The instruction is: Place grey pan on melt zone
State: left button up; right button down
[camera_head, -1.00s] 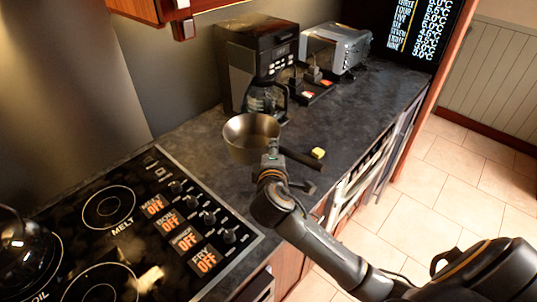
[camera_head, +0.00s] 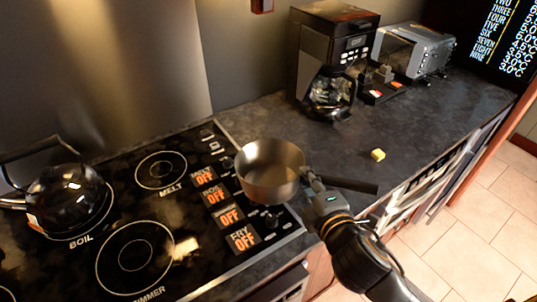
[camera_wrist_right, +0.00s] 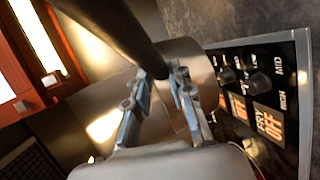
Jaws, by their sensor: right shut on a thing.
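The grey pan (camera_head: 270,172) is a metal saucepan with a dark handle (camera_head: 345,185) pointing right. It is over the right edge of the cooktop, covering part of the knobs. My right gripper (camera_head: 312,184) is shut on the pan where the handle meets the body. In the right wrist view the fingers (camera_wrist_right: 158,90) close around that part, with the dark handle (camera_wrist_right: 115,30) running to the upper left. The melt zone (camera_head: 160,170) is the ringed burner labelled MELT at the back of the cooktop, left of the pan, and it is empty. My left gripper is not in view.
A black kettle (camera_head: 65,197) stands on the BOIL zone at the left. The SIMMER zone (camera_head: 134,257) is in front and bare.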

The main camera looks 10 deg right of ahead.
aim_at(187, 173)
jog(key=u, duration=1.15)
jog(key=k+l+u, duration=0.1)
jog(key=l+u, duration=0.15)
jog(key=k+l+u, duration=0.15)
jog(key=u, duration=0.15)
jog(key=l, duration=0.1)
